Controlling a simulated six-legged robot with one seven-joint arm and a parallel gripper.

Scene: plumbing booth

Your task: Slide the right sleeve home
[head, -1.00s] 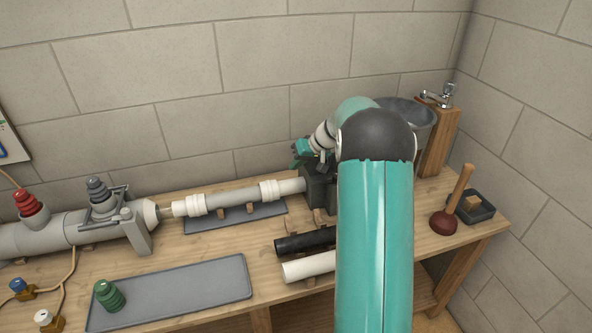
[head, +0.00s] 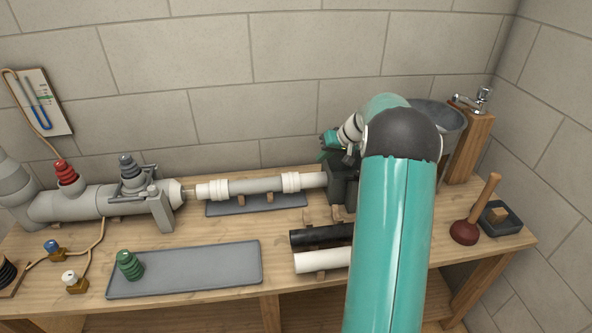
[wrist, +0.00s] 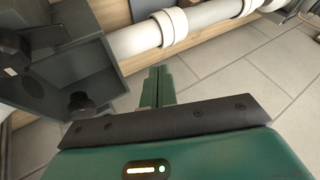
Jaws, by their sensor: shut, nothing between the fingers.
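The right sleeve (head: 291,182) is a white collar on the grey-white pipe (head: 252,186), near its right end. The left sleeve (head: 212,190) is a similar collar near the left end. A white pipe stub (head: 313,180) runs from the right sleeve into a dark clamp block (head: 342,182). My gripper (head: 329,146) is above and behind the stub, right of the right sleeve and apart from it. In the wrist view my gripper (wrist: 157,86) has its fingers together and empty, with a white collar (wrist: 172,27), apparently the right sleeve, beyond the tips.
The clamp block fills the left of the wrist view (wrist: 60,60). Black and white loose pipes (head: 320,262) lie in front. A grey mat (head: 200,270) carries a green plug (head: 129,265). A plunger (head: 466,230) and grey bucket (head: 440,120) stand right. My arm hides part of the bench.

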